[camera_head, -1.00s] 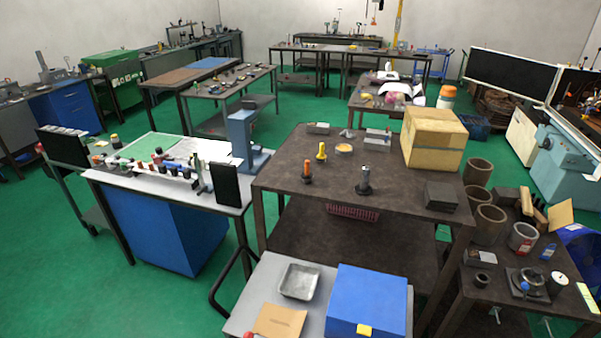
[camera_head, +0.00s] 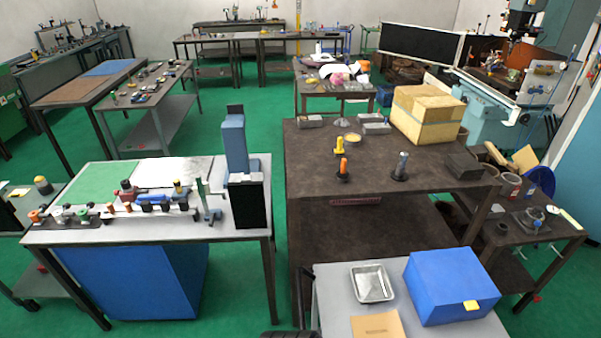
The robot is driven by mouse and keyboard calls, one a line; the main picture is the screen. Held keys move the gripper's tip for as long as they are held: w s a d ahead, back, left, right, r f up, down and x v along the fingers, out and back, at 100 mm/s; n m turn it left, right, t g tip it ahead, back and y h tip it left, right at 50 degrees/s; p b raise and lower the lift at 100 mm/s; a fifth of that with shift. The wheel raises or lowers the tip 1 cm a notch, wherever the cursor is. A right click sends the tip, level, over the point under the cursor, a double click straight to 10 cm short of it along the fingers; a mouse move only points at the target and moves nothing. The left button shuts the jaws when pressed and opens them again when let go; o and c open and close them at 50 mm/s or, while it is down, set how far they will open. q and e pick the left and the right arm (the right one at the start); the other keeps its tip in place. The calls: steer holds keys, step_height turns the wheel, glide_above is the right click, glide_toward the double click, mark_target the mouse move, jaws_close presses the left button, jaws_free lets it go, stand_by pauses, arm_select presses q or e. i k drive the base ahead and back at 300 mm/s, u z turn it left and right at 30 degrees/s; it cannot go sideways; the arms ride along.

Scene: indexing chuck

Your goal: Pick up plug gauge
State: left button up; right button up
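No label marks the plug gauge, so I cannot tell for certain which piece it is. On the brown table (camera_head: 330,170) stand an orange-handled piece (camera_head: 343,168) on a dark round foot, a yellow-handled piece (camera_head: 339,145) behind it, and a grey upright cylinder (camera_head: 402,164) on a dark round base to their right. Several small pieces with coloured ends stand in a row (camera_head: 150,200) on the left bench (camera_head: 90,232). Neither of my grippers shows clearly in the head view.
A cardboard box (camera_head: 428,115) and a dark block (camera_head: 464,166) stand on the brown table's right side. In front, a grey cart (camera_head: 335,300) holds a metal tray (camera_head: 372,283) and a blue box (camera_head: 452,287). Green floor (camera_head: 240,130) lies open between the benches.

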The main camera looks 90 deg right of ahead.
mark_target(343, 175)
steer(key=z, duration=0.1)
steer(key=i, duration=1.15)
steer(key=z, duration=3.3)
